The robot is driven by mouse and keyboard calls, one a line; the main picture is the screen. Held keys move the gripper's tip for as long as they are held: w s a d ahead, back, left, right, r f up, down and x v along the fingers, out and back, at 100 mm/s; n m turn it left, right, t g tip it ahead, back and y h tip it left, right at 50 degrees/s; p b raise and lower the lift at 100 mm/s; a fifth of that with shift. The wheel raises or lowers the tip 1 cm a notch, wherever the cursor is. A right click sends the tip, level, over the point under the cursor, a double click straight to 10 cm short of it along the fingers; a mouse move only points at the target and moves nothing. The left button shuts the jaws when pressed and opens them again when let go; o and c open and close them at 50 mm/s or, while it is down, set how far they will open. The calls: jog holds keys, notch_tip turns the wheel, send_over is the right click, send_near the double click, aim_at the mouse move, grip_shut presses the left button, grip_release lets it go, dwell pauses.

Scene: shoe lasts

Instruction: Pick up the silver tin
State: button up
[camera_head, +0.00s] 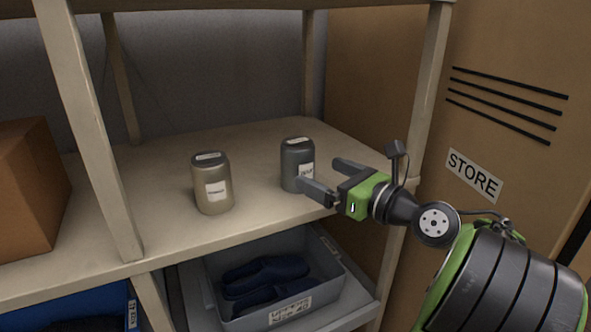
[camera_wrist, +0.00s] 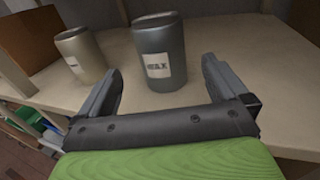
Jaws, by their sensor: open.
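A grey metallic tin (camera_head: 293,160) with a white label stands upright on the shelf board (camera_head: 262,150); it is the closest match for the silver tin. Its label seems to read WAX in the wrist view, where the tin (camera_wrist: 160,38) stands just beyond and between my fingertips. My gripper (camera_head: 318,174) is open and empty, at the tin's right, with its fingers pointing at it. The near finger overlaps the tin's lower edge in the head view. A beige-gold tin (camera_head: 211,190) with a white label stands upright to the left, and also shows in the wrist view (camera_wrist: 80,52).
A shelf post (camera_head: 88,130) rises left of the beige tin, with a cardboard box (camera_head: 30,190) beyond it. Another post (camera_head: 430,90) stands right, near my arm. Below are a grey bin (camera_head: 235,318) with dark shoe lasts and a blue bin (camera_head: 95,305). Board behind the tins is clear.

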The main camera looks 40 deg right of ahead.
aim_at(291, 157)
jog(key=shift+w, duration=0.6)
jog(key=shift+w+a+r, duration=0.1)
jog(key=shift+w+r, duration=0.05)
jog(key=shift+w, duration=0.65)
jog(key=w+p, duration=0.2)
jog(key=w, duration=0.5)
jog(key=shift+w+r, duration=0.1)
jog(key=shift+w, duration=0.1)
jog(key=shift+s, duration=0.2)
jog(key=shift+c, duration=1.4)
jog(key=c, duration=1)
